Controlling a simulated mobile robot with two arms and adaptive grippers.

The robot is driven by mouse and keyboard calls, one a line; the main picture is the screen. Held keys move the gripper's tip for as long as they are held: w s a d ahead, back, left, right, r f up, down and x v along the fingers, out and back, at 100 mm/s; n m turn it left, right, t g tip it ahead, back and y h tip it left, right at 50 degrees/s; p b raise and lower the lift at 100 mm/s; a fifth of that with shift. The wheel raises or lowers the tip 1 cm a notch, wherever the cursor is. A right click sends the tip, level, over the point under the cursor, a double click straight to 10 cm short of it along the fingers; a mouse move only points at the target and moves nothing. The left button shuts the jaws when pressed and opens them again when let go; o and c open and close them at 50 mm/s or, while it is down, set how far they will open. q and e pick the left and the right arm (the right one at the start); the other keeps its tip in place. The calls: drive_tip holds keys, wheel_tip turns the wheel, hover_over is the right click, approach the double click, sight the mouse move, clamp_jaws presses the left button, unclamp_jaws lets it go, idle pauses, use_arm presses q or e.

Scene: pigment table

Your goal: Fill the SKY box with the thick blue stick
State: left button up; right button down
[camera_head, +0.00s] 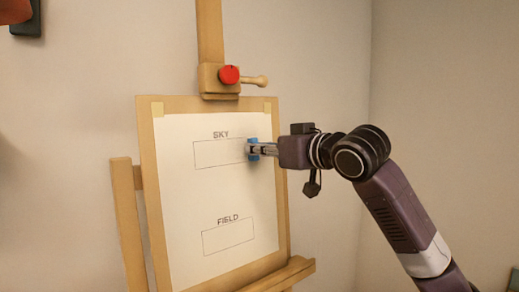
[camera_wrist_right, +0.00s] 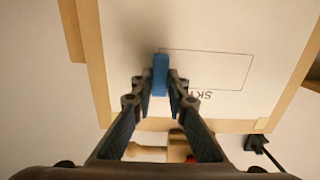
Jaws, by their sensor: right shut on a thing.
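The SKY box (camera_head: 218,154) is a thin-lined rectangle under the word SKY on the white sheet (camera_head: 185,205). Its inside looks blank. It shows upside down in the right wrist view (camera_wrist_right: 210,68). My right gripper (camera_head: 260,149) is shut on the thick blue stick (camera_head: 252,143), which also stands between the fingertips in the right wrist view (camera_wrist_right: 160,75). In the head view the stick is at the box's right edge. I cannot tell whether it touches the paper. My left gripper is not in view.
The sheet is taped to a wooden board (camera_head: 147,190) on an easel with a red knob (camera_head: 229,75). A FIELD box (camera_head: 228,237), also blank, is lower on the sheet. The easel ledge (camera_head: 285,275) juts out below. A dark and red object (camera_head: 22,18) is at the upper left.

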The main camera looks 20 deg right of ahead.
sight(195, 154)
drive_tip(key=shift+p+x, duration=0.45)
drive_tip(key=shift+x, duration=0.4)
drive_tip(key=shift+s+a, duration=0.3)
drive_tip(key=shift+a, duration=0.35)
drive_tip(key=shift+s+a, duration=0.3)
drive_tip(key=shift+a, duration=0.35)
drive_tip(key=shift+s+a+p, duration=0.2)
drive_tip(key=shift+s+a, duration=0.4)
drive_tip(key=shift+a, duration=1.1)
drive_tip(key=shift+s+a+p, duration=0.25)
drive_tip(key=shift+s+a, duration=0.35)
drive_tip(key=shift+a, duration=1.15)
drive_tip(key=shift+s+a+p, duration=0.2)
drive_tip(key=shift+s+a, duration=0.4)
drive_tip(key=shift+a, duration=1.1)
drive_tip(key=shift+d, duration=0.1)
